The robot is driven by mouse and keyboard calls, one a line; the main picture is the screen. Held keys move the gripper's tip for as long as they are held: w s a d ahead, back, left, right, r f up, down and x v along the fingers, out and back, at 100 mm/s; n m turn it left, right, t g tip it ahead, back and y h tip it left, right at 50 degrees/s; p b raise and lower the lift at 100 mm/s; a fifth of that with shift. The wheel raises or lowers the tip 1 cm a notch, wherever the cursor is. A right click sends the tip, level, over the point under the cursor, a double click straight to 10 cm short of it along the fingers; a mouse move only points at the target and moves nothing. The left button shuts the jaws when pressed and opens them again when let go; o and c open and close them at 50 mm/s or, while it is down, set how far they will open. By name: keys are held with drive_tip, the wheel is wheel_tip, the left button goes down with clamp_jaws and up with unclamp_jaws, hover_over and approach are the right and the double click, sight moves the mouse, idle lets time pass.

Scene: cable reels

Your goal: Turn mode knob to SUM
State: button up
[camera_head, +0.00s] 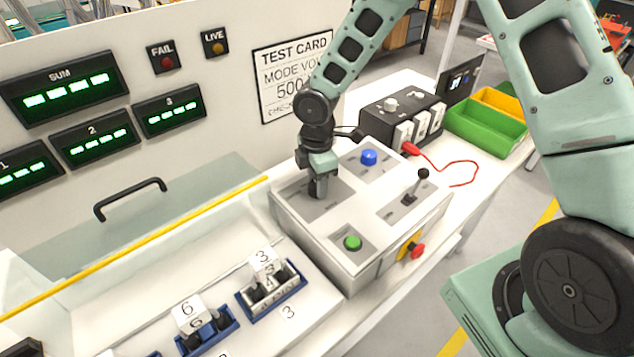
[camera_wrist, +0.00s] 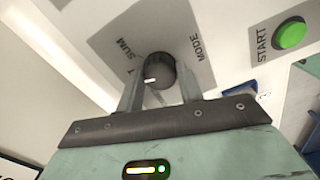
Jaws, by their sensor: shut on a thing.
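The dark, round mode knob (camera_wrist: 160,68) sits on a grey plate with the printed words MODE and SUM (camera_wrist: 131,46). In the wrist view its short white pointer mark is at its lower left, while SUM is printed to its upper left. A partly hidden letter shows below SUM. My gripper (camera_wrist: 160,85) has one finger on each side of the knob and is shut on it. In the head view my gripper (camera_head: 318,186) points down at the left plate of the white control box (camera_head: 345,245) and hides the knob.
The box also carries a blue knob (camera_head: 369,157), a lever (camera_head: 423,175), a green START button (camera_head: 352,242) and a red stop button (camera_head: 417,251). A black unit (camera_head: 400,105) with a red cable stands behind. A TEST CARD (camera_head: 290,75) hangs on the panel.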

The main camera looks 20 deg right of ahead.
drive_tip(key=m+b, duration=0.2)
drive_tip(key=m, duration=0.2)
drive_tip(key=shift+m, duration=0.3)
drive_tip(key=shift+m+b, duration=0.65)
drive_tip(key=shift+m, duration=1.35)
drive_tip(key=o, duration=1)
drive_tip(key=shift+r, duration=0.15)
wheel_tip(320, 180, up, 17)
drive_tip(key=shift+r+b, duration=0.15)
drive_tip(key=shift+b, duration=1.05)
